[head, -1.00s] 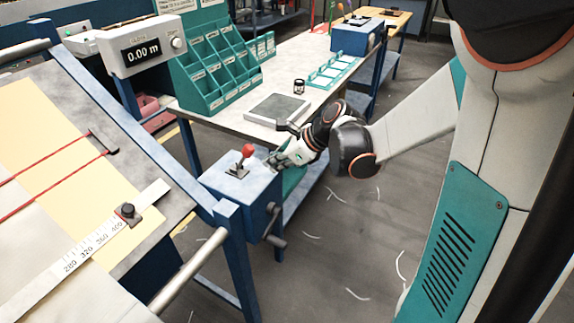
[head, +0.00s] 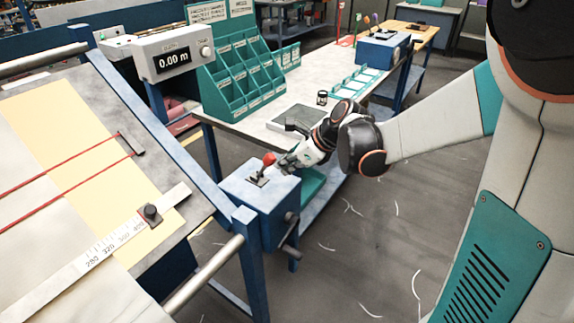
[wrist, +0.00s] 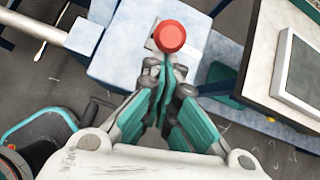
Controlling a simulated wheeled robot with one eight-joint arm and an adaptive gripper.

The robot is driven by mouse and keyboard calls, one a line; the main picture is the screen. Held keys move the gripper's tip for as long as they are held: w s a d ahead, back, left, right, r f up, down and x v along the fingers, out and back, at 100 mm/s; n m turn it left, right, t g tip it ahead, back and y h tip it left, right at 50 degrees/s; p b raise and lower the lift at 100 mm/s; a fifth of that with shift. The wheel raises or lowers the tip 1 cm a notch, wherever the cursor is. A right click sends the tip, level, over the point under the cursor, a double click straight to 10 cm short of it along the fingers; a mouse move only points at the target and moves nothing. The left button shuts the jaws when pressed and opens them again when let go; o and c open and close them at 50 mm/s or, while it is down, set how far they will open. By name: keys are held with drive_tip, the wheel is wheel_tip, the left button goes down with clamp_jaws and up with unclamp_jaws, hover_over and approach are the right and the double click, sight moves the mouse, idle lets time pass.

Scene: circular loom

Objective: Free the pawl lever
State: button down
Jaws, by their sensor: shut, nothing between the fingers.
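The pawl lever, a short dark stick with a red knob (head: 269,159), stands on a slotted plate on top of the blue box (head: 240,185). It leans to the right in the head view. In the wrist view the red knob (wrist: 171,36) is just beyond my fingertips, and the blue box top (wrist: 120,50) lies below. My gripper (head: 282,161) is shut and empty, its tips close beside the knob on the right. Whether they touch it I cannot tell. The wrist view shows the teal fingers (wrist: 166,66) together; they hide part of the stick.
The loom frame with yellow sheet (head: 70,130) and ruler (head: 140,230) fills the left. A grey workbench (head: 235,122) with teal bins (head: 235,80) stands behind the box. A crank handle (head: 290,235) sticks out from the box's right side. Open floor lies to the right.

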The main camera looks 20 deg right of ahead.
drive_tip(key=shift+r, duration=0.15)
drive_tip(key=w+a+r+g+h+p, duration=0.4)
drive_tip(key=w+a+p, duration=0.3)
drive_tip(key=w, duration=0.3)
drive_tip(key=shift+a+g+p, duration=0.15)
drive_tip(key=shift+g+p, duration=0.15)
drive_tip(key=shift+g, duration=0.6)
idle(0.4)
